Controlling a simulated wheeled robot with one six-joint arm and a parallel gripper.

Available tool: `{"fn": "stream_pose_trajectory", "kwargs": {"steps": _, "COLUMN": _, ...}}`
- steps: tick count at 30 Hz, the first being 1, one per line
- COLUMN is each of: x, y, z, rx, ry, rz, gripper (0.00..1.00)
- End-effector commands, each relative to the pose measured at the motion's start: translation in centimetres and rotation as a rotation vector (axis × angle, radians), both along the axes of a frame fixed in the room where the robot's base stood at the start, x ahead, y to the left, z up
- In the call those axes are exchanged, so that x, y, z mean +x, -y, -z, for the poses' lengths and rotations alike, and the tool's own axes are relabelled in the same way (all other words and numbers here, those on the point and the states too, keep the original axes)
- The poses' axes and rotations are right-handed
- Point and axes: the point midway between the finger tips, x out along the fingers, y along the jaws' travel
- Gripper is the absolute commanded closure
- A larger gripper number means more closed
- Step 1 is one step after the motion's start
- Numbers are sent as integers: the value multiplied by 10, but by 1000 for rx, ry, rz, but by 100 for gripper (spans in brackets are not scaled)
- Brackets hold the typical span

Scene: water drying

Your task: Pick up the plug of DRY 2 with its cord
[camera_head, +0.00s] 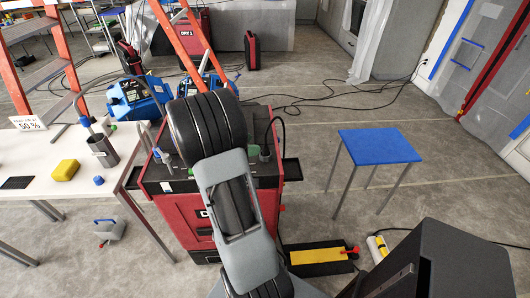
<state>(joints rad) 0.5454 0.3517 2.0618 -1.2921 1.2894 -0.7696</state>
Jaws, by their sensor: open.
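A large red unit (180,217) with a dark top tray stands in the centre. My arm crosses its front, and only the start of its label, a "D", shows, so I cannot read whether it is DRY 2. A black cord (276,119) arches above the right part of its top. Small grey-green pieces (253,151) sit near the cord's lower end; I cannot tell whether one is the plug. My arm rises from the bottom centre over the unit. Its gripper is not visible, apparently hidden behind the arm.
A white table (60,200) at left holds a yellow sponge (66,170) and a grey cup (103,151). A blue-topped stool (378,147) stands at right. DRY 1 (187,36), an orange ladder (75,85) and floor cords (335,102) are behind.

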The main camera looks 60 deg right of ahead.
Motion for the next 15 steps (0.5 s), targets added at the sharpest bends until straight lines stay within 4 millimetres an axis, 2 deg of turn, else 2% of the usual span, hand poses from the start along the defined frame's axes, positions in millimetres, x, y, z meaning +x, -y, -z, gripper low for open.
{"fn": "stream_pose_trajectory", "kwargs": {"steps": 8, "x": -9, "y": 12, "z": 6, "rx": 0, "ry": 2, "rz": 1, "gripper": 40}}
{"fn": "stream_pose_trajectory", "kwargs": {"steps": 15, "x": -24, "y": 37, "z": 20, "rx": 2, "ry": 0, "rz": 3, "gripper": 40}}
